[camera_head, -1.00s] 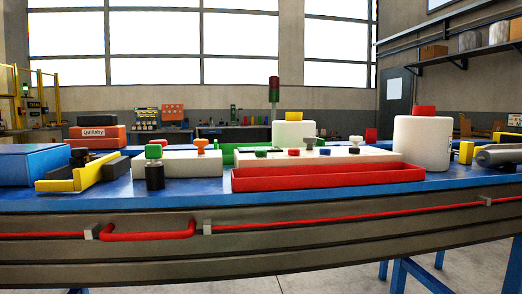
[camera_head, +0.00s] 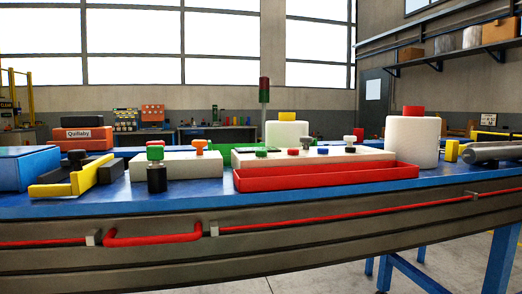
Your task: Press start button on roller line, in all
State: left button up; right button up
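Two low white boxes carry buttons on the blue table. The left white box (camera_head: 181,167) has an orange knob (camera_head: 199,147) on top and a green-topped black post (camera_head: 156,170) at its left front. I cannot tell which one is the start button. Neither of my grippers shows in this view.
A red tray (camera_head: 325,178) lies at the front. White bobbins with red (camera_head: 411,144) and yellow (camera_head: 286,132) tops stand behind. Yellow and black blocks (camera_head: 83,180) lie left. A red rail (camera_head: 152,239) runs along the table front.

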aim_at(259, 152)
jog(key=l+u, duration=0.45)
jog(key=l, duration=0.55)
jog(key=k+l+u, duration=0.1)
jog(key=l+u, duration=0.4)
jog(key=l, duration=0.45)
